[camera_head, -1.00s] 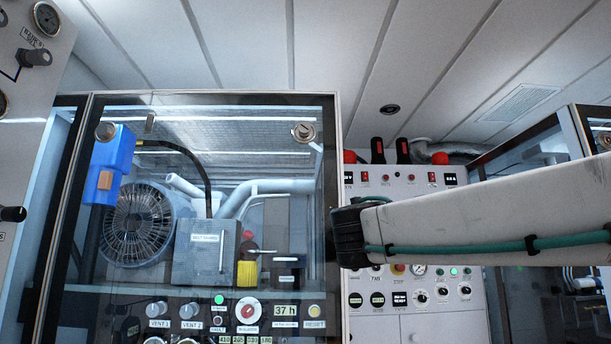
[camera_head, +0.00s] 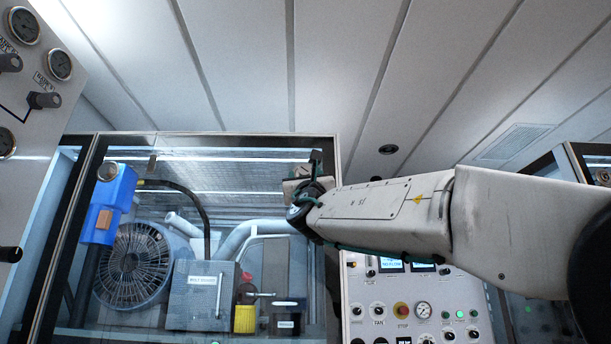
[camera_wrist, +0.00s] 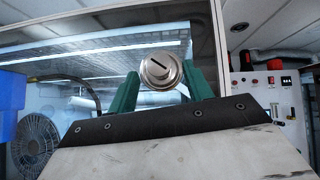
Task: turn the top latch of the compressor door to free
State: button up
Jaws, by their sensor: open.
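The top latch (camera_wrist: 160,71) is a round silver knob with a dark slot, on the compressor door's upper right corner. In the wrist view its slot slants down to the right. My gripper (camera_wrist: 161,78) is open, with one green finger on each side of the latch in that view. I cannot tell whether the fingers touch it. In the head view my gripper (camera_head: 308,183) is at the upper right corner of the glass compressor door (camera_head: 327,150) and largely hides the latch. The door appears closed.
A fan (camera_head: 133,265) and pipes show behind the glass. A control panel (camera_head: 415,305) stands to the right, below my arm. A gauge panel (camera_head: 25,85) is at the left.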

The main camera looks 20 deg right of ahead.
jog(key=shift+w+d+r, duration=0.15)
jog(key=shift+w+r, duration=0.3)
jog(key=shift+r, duration=0.05)
jog(key=c, duration=1)
jog(key=shift+h, duration=0.3)
